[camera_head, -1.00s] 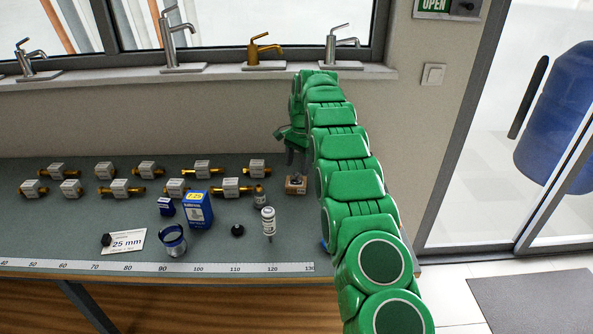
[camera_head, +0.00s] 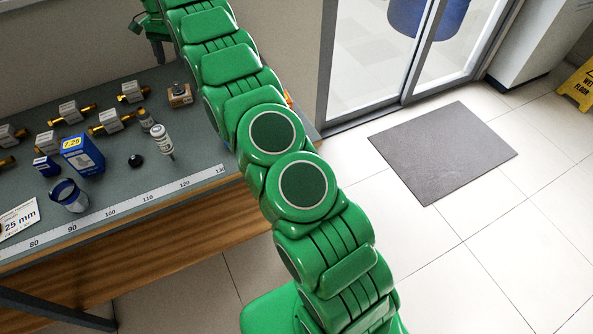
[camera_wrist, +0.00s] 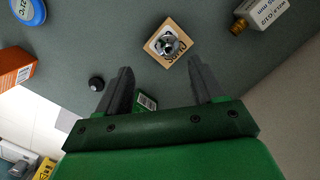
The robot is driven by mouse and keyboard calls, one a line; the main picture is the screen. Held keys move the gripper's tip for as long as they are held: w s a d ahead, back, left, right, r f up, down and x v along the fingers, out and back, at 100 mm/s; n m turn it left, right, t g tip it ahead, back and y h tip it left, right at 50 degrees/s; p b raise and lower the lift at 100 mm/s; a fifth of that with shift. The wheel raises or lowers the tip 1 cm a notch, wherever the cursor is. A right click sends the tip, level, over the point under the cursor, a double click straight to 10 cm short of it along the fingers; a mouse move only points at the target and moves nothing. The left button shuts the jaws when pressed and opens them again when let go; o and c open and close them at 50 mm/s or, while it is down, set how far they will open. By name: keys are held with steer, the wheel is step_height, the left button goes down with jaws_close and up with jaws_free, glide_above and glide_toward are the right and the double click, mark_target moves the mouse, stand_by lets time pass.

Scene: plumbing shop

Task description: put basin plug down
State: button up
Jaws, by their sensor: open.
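A small cardboard box marked PLUGS (camera_wrist: 153,45) stands on the bench, and it also shows in the head view (camera_head: 185,100). A shiny metal basin plug (camera_wrist: 168,43) sits at the box's top; whether it rests on or in it is hard to tell. In the head view the plug is only a small dark shape. My gripper (camera_wrist: 160,68) is open and empty above the box, its two fingers apart with the plug just beyond their tips. In the head view my gripper (camera_head: 156,46) is small and partly cut off by the top edge.
A grey mat (camera_head: 443,148) lies on the floor.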

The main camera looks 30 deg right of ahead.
steer(key=s+d+r+n, duration=0.25)
steer(key=s+r, duration=0.45)
steer(key=s, duration=0.6)
steer(key=s+d+r+n, duration=0.2)
steer(key=s+d+r, duration=0.35)
steer(key=s, duration=0.75)
steer(key=s+d+f+n, duration=0.2)
steer(key=s, duration=1.5)
steer(key=s+d+f+n+h, duration=0.1)
steer(key=s+d+f+n, duration=0.1)
steer(key=s, duration=1.6)
steer(key=shift+s+f+g, duration=0.3)
steer(key=shift+f, duration=0.4)
steer(key=shift+a, duration=0.1)
